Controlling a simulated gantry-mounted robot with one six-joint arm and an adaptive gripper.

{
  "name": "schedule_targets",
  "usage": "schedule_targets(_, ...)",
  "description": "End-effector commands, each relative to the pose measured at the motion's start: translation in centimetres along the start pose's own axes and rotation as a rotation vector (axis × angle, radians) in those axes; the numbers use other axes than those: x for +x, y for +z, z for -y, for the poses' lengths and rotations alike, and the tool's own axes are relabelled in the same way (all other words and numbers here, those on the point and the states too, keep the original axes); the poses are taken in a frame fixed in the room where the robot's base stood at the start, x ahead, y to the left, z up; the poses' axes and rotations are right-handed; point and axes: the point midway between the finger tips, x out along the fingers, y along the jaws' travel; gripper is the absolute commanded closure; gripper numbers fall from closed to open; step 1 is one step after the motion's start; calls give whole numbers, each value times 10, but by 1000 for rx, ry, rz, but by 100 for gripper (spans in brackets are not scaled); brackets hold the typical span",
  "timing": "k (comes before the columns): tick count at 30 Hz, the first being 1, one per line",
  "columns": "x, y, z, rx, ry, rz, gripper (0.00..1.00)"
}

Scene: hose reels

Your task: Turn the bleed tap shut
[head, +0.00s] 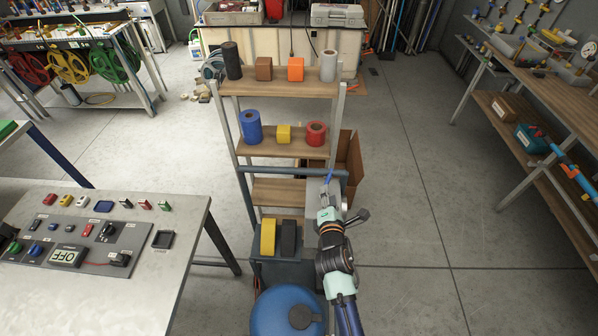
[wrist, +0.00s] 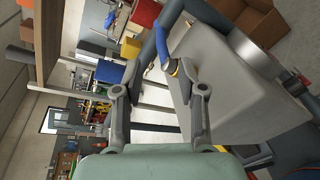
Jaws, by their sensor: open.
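The blue lever (wrist: 180,32), which looks like the bleed tap's handle, shows at the top of the wrist view, with a small brass-coloured part (wrist: 172,69) at its near end. In the head view the blue lever (head: 328,178) is a small stroke just beyond my gripper (head: 327,196). My gripper (wrist: 160,68) is open in the wrist view. Its right fingertip is close to the lever's near end and overlaps it in the picture; I cannot tell whether they touch. The left fingertip is apart from the lever. The tap's body is mostly hidden.
A grey box-like housing (wrist: 225,85) fills the right of the wrist view, beside a dark pipe (wrist: 270,72). A shelf rack (head: 285,145) with rolls and blocks stands left of my arm. A blue tank (head: 285,313) is below. Floor (head: 430,230) is clear to the right.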

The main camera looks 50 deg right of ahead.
Motion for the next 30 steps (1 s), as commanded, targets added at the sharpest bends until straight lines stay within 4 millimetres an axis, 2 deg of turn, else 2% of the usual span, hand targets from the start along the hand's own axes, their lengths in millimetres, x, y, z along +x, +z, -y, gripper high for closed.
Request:
schedule_targets(12,67,-2,1,4,0,-1,60)
schedule_targets(16,76,-1,0,4,0,-1,60)
schedule_targets(23,76,-1,-2,5,1,-2,60)
schedule_targets(30,76,-1,-2,6,1,-2,98)
